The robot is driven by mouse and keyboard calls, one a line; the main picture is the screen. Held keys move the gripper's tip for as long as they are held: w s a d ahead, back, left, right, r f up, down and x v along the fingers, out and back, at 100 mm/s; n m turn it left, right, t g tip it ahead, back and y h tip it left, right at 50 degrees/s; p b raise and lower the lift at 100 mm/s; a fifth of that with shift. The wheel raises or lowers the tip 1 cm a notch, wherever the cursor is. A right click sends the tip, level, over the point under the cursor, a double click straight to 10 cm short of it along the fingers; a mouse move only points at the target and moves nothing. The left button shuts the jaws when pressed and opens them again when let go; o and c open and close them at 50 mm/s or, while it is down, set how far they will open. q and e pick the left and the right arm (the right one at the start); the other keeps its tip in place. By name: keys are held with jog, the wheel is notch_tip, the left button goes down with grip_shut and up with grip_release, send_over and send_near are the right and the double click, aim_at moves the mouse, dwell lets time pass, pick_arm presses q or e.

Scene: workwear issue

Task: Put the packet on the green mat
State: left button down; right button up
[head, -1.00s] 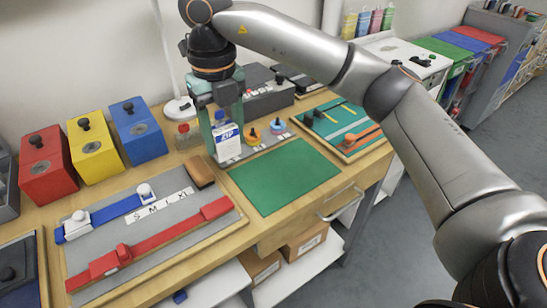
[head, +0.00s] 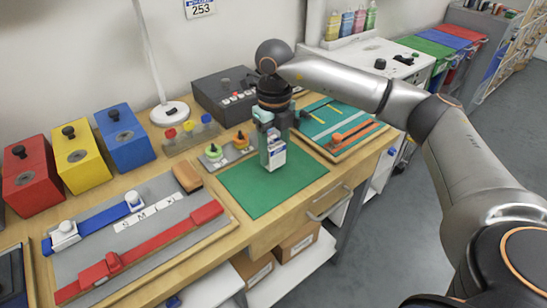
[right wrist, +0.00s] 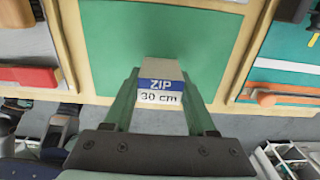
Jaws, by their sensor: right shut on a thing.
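The packet (head: 277,158) is a small white and blue box-like pack, labelled "ZIP 30 cm" in the right wrist view (right wrist: 160,88). My right gripper (head: 270,150) is shut on it, with one finger at each side in the right wrist view (right wrist: 160,105). The packet is upright over the right half of the green mat (head: 245,195). I cannot tell whether its bottom touches the mat. The mat is otherwise bare and also fills the upper middle of the right wrist view (right wrist: 110,30). My left gripper is not in view.
Left of the mat lies a grey board (head: 150,235) with red and blue sliders. A teal tray (head: 335,120) with orange and yellow tools lies to the right. A drawer handle (head: 330,205) projects below the front edge.

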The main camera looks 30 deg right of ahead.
aim_at(274, 145)
jog(key=shift+a+f, duration=0.1)
jog(key=shift+f, duration=1.15)
jog(key=shift+f, duration=0.1)
jog(key=o, duration=1.4)
jog(key=shift+c, duration=0.2)
notch_tip(274, 145, up, 12)
jog(key=shift+r, duration=0.1)
